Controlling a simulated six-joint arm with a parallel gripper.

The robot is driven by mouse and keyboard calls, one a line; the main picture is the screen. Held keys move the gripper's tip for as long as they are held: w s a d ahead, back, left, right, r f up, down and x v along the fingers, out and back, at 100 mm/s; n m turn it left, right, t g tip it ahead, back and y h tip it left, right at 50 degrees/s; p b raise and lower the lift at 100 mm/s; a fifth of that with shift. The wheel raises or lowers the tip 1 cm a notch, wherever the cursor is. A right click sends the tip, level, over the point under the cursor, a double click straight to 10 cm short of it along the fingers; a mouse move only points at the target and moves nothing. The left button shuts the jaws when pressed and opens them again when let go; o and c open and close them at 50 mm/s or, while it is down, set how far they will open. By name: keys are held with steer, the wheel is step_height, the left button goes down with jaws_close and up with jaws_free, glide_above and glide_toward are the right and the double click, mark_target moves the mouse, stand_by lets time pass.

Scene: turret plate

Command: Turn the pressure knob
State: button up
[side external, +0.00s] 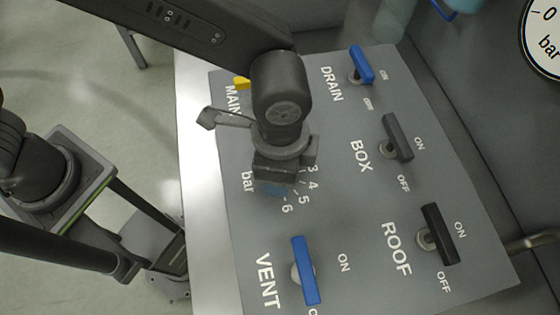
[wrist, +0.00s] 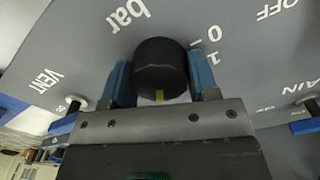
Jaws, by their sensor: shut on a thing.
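The pressure knob (wrist: 160,68) is a black round knob with a small yellow mark on its edge, in the middle of the wrist view. The mark faces the gripper's body. My gripper (wrist: 161,82) is shut on the knob, with one blue finger on each side of it. In the side external view my gripper (side external: 273,188) is low over the grey panel (side external: 335,190) beside the "bar" scale, and its body hides the knob. Numbers 3 to 6 show there, and 0 and 1 show in the wrist view. Which number the mark points to cannot be told.
A blue VENT handle (side external: 305,270), black ROOF handle (side external: 440,235), black BOX handle (side external: 397,138) and blue DRAIN handle (side external: 362,66) stand up from the panel. A yellow MAIN handle (side external: 242,83) is mostly hidden behind my arm. A round bar gauge (side external: 546,40) is at top right.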

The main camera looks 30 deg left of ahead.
steer(key=o, duration=0.9)
step_height(320, 180, up, 14)
steer(key=shift+f, duration=0.1)
stand_by(0.5)
steer(key=w+a+r+n+t+h, duration=0.1)
steer(key=w+a+r+n, duration=0.2)
steer(key=a, duration=0.6)
steer(key=s+a+n+t, duration=0.1)
steer(key=a+n, duration=0.2)
steer(key=a, duration=0.4)
steer(key=s+a+f+n+t, duration=0.1)
steer(key=s+a+n+t, duration=0.1)
steer(key=a, duration=0.6)
steer(key=s+a+f+n+t+y, duration=0.1)
steer(key=s+a+n, duration=0.1)
steer(key=a+n, duration=0.3)
steer(key=shift+s+a+f+t, duration=0.1)
steer(key=shift+a+t, duration=0.05)
steer(key=shift+a, duration=0.65)
steer(key=shift+s+a+f+t, duration=0.1)
steer(key=shift+a+t, duration=0.05)
steer(key=shift+a, duration=0.6)
